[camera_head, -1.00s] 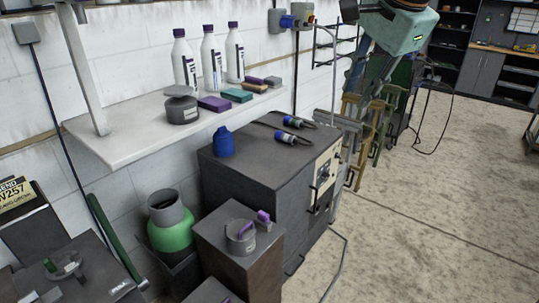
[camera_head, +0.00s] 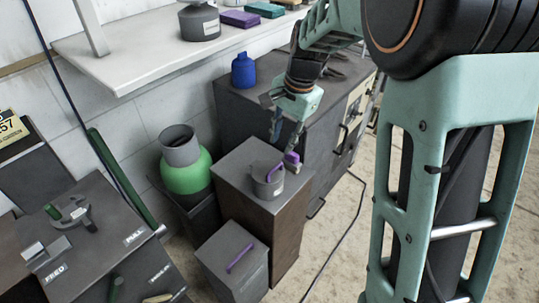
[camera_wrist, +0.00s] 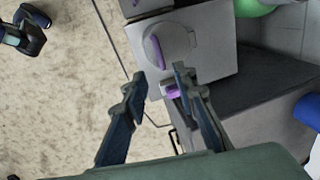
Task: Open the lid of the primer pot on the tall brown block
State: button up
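The primer pot (camera_head: 268,184) is a small grey round pot on top of the tall brown block (camera_head: 287,238). Its lid looks shut, with a purple bar across it; the lid also shows in the wrist view (camera_wrist: 178,43). A purple tab (camera_head: 292,158) on a small grey piece sits beside the pot; it shows in the wrist view (camera_wrist: 171,91) too. My gripper (camera_head: 284,139) is above and just behind the tab. In the wrist view my gripper (camera_wrist: 160,78) has its fingers apart, with the tab near the right fingertip. Contact cannot be told.
A dark cabinet (camera_head: 235,110) with a blue bottle (camera_head: 243,71) stands behind the block. A green container (camera_head: 186,170) stands to the left. A lower grey box (camera_head: 228,268) with a purple handle stands in front. A white shelf (camera_head: 130,60) is above left.

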aim_at(275, 168)
jog(key=f, duration=0.3)
jog(key=a+f, duration=0.1)
jog(key=f, duration=0.3)
jog(key=w+f, duration=0.1)
jog(key=f, duration=0.2)
jog(key=shift+w+a+f+b, duration=0.1)
jog(key=shift+a+f+b, duration=0.2)
jog(key=shift+b, duration=0.1)
jog(key=shift+c, duration=0.3)
grip_shut()
